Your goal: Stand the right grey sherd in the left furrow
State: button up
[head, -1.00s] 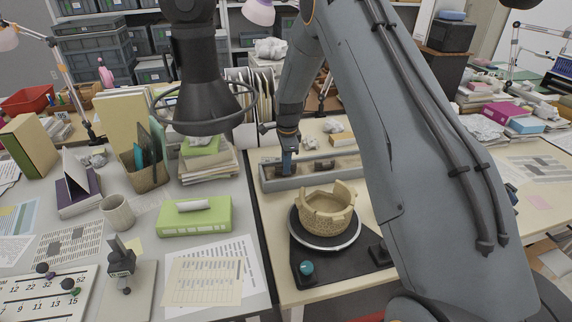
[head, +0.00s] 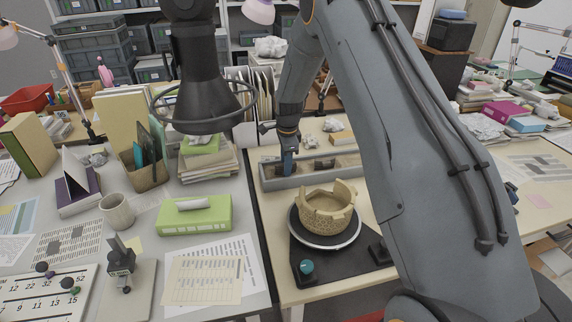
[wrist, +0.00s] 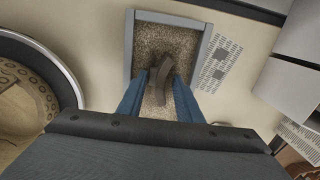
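The long grey sand tray (head: 285,184) lies behind the broken pot, with small dark sherds (head: 326,164) in it. In the wrist view the tray's end (wrist: 128,45) shows with grainy sand. A curved dark grey-brown sherd (wrist: 166,78) stands or lies in that sand; which one it is in the row I cannot tell. My gripper (wrist: 162,76) points down into the tray, its two blue fingers on either side of this sherd. Sand shows between sherd and fingers lower down; contact at the tips is unclear. In the head view my gripper (head: 288,163) partly hides the tray. The furrows are not clearly visible.
The tan broken pot (head: 327,212) sits on a round white-rimmed turntable (head: 316,243) on a dark base in front of the tray. The pot's edge also shows at left in the wrist view (wrist: 20,105). A teal knob (head: 306,267) is at the base's front.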

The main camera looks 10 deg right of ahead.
notch_tip(320, 180, up, 7)
jog(key=b, duration=0.2)
jog(key=s+r+n, duration=0.3)
jog(key=s+n, duration=0.1)
jog(key=s, duration=0.4)
jog(key=s+r+n, duration=0.3)
jog(key=s+n, duration=0.1)
jog(key=s, duration=0.4)
jog(key=s+n, duration=1)
jog(key=s, duration=1)
jog(key=shift+s+g, duration=0.2)
jog(key=shift+g, duration=0.1)
